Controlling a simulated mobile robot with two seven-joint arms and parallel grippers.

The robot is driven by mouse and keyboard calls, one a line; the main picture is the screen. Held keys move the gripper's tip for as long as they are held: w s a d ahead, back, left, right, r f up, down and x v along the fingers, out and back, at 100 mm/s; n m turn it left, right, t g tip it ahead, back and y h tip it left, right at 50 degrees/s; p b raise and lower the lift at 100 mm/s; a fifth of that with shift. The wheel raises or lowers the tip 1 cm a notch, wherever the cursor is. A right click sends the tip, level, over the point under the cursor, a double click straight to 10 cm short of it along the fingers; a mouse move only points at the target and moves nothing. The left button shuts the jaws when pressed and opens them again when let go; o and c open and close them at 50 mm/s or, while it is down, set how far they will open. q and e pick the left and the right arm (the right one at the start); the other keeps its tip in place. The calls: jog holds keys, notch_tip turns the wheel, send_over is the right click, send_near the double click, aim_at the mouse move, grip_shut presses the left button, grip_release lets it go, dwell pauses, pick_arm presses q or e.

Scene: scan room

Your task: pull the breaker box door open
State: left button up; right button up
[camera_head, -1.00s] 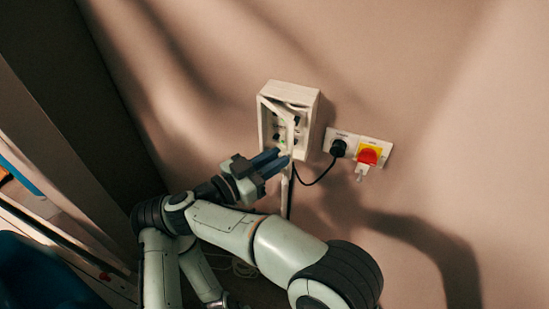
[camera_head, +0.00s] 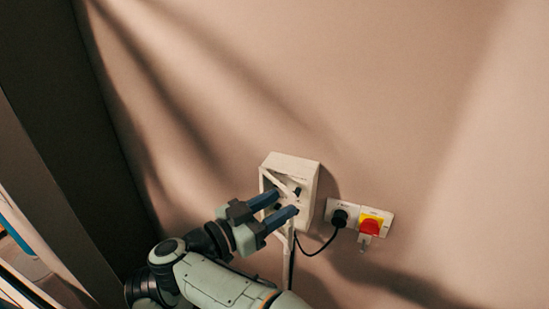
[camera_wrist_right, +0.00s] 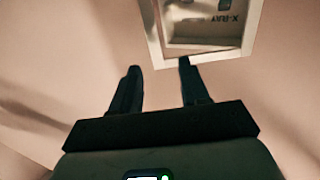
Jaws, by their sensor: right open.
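The white breaker box (camera_head: 291,164) is mounted on the wall near the centre of the head view. Its thin, pale door (camera_head: 277,182) appears to stand ajar, with dark switches visible inside the box. My right gripper (camera_head: 287,202) is open in front of the box, its two dark fingers reaching towards the door and partly covering it. In the right wrist view the open fingers (camera_wrist_right: 159,66) point at the wall, with one fingertip close to the corner of the box frame (camera_wrist_right: 152,38). My left gripper is not in view.
Right of the box, a black plug (camera_head: 339,218) sits in a wall socket, with a cable hanging from it. Beside it is a red and yellow switch (camera_head: 371,224). The wall above and further right is bare. A dark vertical panel (camera_head: 60,130) stands at left.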

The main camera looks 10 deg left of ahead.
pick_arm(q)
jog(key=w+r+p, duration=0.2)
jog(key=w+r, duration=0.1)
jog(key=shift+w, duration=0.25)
pick_arm(e)
notch_tip(320, 180, up, 12)
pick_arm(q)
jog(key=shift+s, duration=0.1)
